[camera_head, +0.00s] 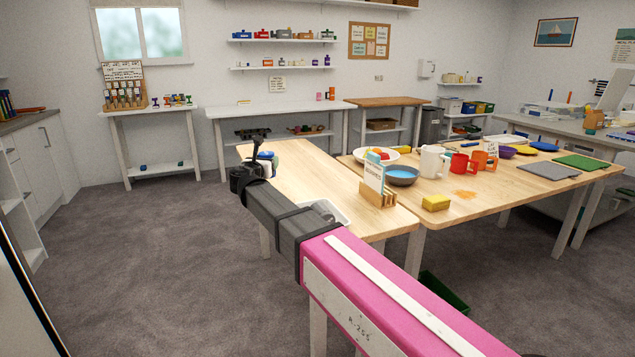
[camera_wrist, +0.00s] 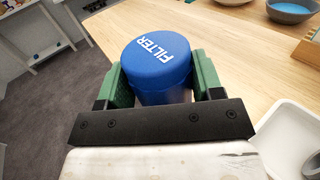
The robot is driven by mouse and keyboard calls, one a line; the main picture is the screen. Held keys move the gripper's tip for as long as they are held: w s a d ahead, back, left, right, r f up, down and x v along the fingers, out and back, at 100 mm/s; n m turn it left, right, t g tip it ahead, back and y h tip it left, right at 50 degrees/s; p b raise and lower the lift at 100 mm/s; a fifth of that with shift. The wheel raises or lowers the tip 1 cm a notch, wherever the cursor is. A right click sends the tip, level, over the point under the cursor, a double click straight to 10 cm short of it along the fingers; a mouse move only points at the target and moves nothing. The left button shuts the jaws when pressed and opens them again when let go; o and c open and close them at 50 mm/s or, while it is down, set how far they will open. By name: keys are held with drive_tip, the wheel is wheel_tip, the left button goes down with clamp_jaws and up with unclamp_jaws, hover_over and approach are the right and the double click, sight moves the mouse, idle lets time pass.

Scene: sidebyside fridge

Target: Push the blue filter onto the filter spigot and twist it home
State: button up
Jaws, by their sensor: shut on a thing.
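The blue filter (camera_wrist: 157,62) is a short blue cylinder with white "FILTER" lettering on its end. In the wrist view it sits between the green pads of my gripper (camera_wrist: 160,78), which is shut on it. The wooden table top lies behind it in that view. I cannot see the filter spigot in either view.
A wooden table (camera_head: 305,180) lies beyond my gripper, with a white tray (camera_wrist: 287,138) at its near edge. Grey floor (camera_head: 150,260) is clear at left.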

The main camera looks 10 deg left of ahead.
drive_tip(key=w+d+f, duration=0.2)
drive_tip(key=d, duration=0.1)
drive_tip(key=w+d+f, duration=0.2)
drive_tip(key=d, duration=0.1)
drive_tip(key=w+d+f, duration=0.2)
drive_tip(key=shift+d+f, duration=0.2)
drive_tip(key=shift+d, duration=0.2)
drive_tip(key=shift+w+f, duration=0.1)
drive_tip(key=shift+f, duration=1.75)
drive_tip(key=shift+f, duration=0.2)
drive_tip(key=o, duration=1)
